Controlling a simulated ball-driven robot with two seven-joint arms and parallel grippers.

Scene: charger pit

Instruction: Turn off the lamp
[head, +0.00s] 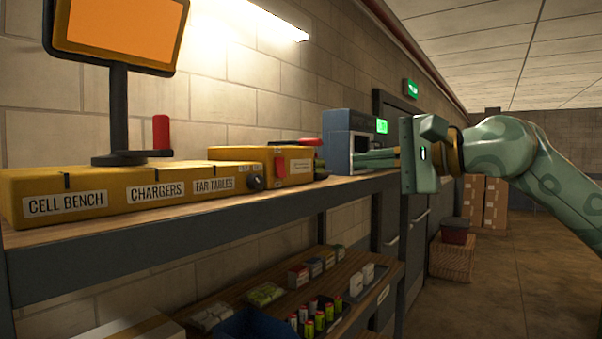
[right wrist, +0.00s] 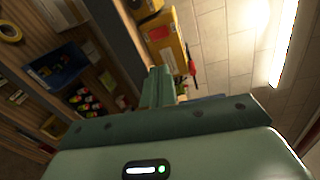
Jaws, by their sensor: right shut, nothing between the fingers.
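A lit strip lamp (head: 265,15) glows on the block wall at the top; it also shows in the right wrist view (right wrist: 284,40). A long yellow box (head: 100,202) on the shelf has labels reading CELL BENCH, CHARGERS and FAR TABLES, with dark slots on top. A black round knob (head: 256,184) sits at its right end, beside small unreadable labels. My right gripper (head: 362,162) points left over the shelf's far end, fingers shut and empty, in front of a blue-grey device (head: 345,140). Its fingers also show in the right wrist view (right wrist: 157,86). My left gripper is not in view.
A smaller yellow box (head: 262,168) with a red part stands between the long box and my right gripper. An orange-screened monitor (head: 117,32) and a red cylinder (head: 161,132) stand at left. A lower shelf (head: 285,298) holds several small items. Floor is open at right.

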